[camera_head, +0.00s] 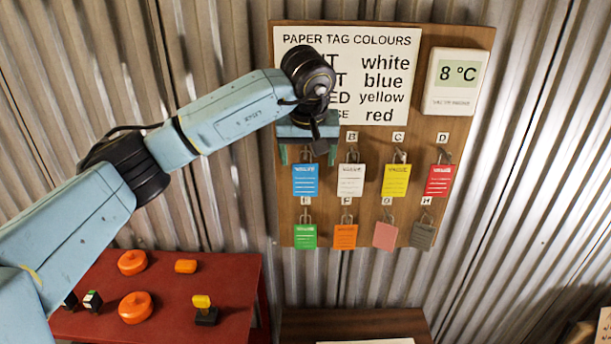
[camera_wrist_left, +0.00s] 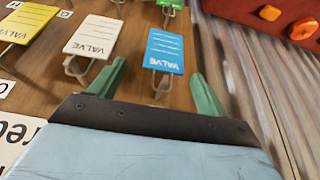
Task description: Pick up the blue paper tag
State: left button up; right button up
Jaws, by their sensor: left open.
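The blue paper tag (camera_head: 305,181) hangs at the left end of the upper row on the wooden board (camera_head: 445,115). It also shows in the left wrist view (camera_wrist_left: 164,51), marked VALVE, with a metal hook or loop at its end. My left gripper (camera_head: 308,155) is just above the blue tag in the head view. Its two green fingers (camera_wrist_left: 160,85) are apart, with the tag's metal loop seen between them and the tag beyond. The fingers hold nothing. The hook's upper part is hidden by the gripper in the head view. My right gripper is not in view.
White (camera_head: 351,181), yellow (camera_head: 396,180) and red (camera_head: 440,180) tags hang to the right, with green (camera_head: 305,236), orange (camera_head: 345,236), pink (camera_head: 385,235) and grey (camera_head: 423,235) tags below. A thermometer display (camera_head: 456,80) is upper right. A red table (camera_head: 235,290) stands lower left.

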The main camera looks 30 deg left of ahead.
aim_at(305, 166)
pick_arm(q)
jog(key=x, duration=0.2)
jog(key=p+x, duration=0.1)
jog(key=shift+a+f, duration=0.3)
jog(key=shift+f, duration=0.05)
jog(key=shift+w+f, duration=0.1)
jog(key=shift+f, duration=0.2)
jog(key=shift+c, duration=0.2)
jog(key=c, duration=1)
jog(key=shift+r, duration=0.1)
